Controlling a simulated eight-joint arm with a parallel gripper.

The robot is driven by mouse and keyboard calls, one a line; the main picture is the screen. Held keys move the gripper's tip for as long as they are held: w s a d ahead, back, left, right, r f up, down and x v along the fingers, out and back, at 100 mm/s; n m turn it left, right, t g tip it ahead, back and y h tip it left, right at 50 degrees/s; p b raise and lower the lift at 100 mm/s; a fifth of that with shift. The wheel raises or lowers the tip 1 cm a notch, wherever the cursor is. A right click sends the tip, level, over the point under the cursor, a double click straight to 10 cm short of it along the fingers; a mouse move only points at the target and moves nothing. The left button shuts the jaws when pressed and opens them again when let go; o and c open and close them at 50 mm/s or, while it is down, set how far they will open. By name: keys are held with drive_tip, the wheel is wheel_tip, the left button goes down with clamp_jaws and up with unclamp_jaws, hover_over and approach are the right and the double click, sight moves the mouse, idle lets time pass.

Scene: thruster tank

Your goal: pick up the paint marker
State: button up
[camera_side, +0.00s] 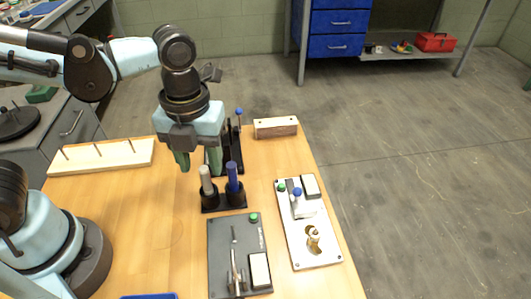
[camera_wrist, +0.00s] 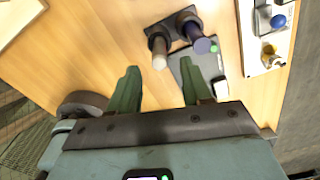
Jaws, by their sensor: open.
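A black two-cup holder (camera_side: 224,207) stands on the wooden table with two upright pen-like cylinders in it. One is pale grey-beige (camera_side: 205,178) on the left, the other blue (camera_side: 232,177) on the right. I cannot tell for sure which one is the paint marker. My gripper (camera_side: 199,162) is open and empty, its green fingers pointing down, above and just behind the holder. In the wrist view my gripper (camera_wrist: 160,68) has the pale cylinder (camera_wrist: 158,50) showing beyond the gap between the fingers, and the blue one (camera_wrist: 197,40) to its right.
A dark grey panel (camera_side: 222,248) lies in front of the holder, and a white panel (camera_side: 302,248) with knobs and a keyhole-like slot to its right. A wooden block (camera_side: 276,128) and a pegged board (camera_side: 100,157) lie farther back. Bare table lies left of the holder.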

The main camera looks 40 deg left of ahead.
sight(206, 180)
drive_tip(key=shift+w+a+f, duration=0.1)
drive_tip(key=shift+w+f, duration=0.05)
drive_tip(key=shift+f, duration=2.9)
clamp_jaws()
